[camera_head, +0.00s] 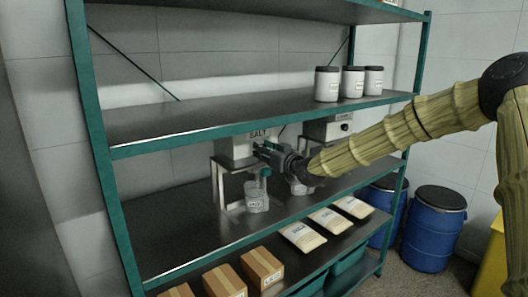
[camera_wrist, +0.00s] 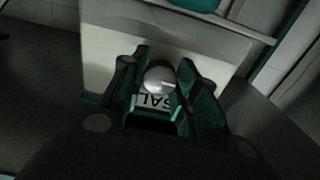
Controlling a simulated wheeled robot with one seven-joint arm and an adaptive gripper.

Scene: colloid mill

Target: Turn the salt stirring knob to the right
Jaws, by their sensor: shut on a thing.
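The salt dispenser (camera_head: 236,147) is a pale box marked SALT on a stand on the middle shelf. In the wrist view its pale front (camera_wrist: 105,45) fills the background, with part of the SALT label below the knob. The stirring knob (camera_wrist: 158,79) is round and silvery, between my fingers; in the head view my gripper hides it. My gripper (camera_head: 260,148) reaches in from the right and is shut on the knob. Its two dark green fingers (camera_wrist: 162,85) stand on either side of the knob. A container (camera_head: 256,197) with a label stands under the dispenser.
A second dispenser (camera_head: 328,128) stands to the right, close to my wrist. The green shelf edge (camera_head: 250,134) runs just above my gripper. Three white jars (camera_head: 353,84) stand on the upper shelf. Pale packets (camera_head: 303,237), boxes (camera_head: 262,268) and blue drums (camera_head: 435,228) are lower down.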

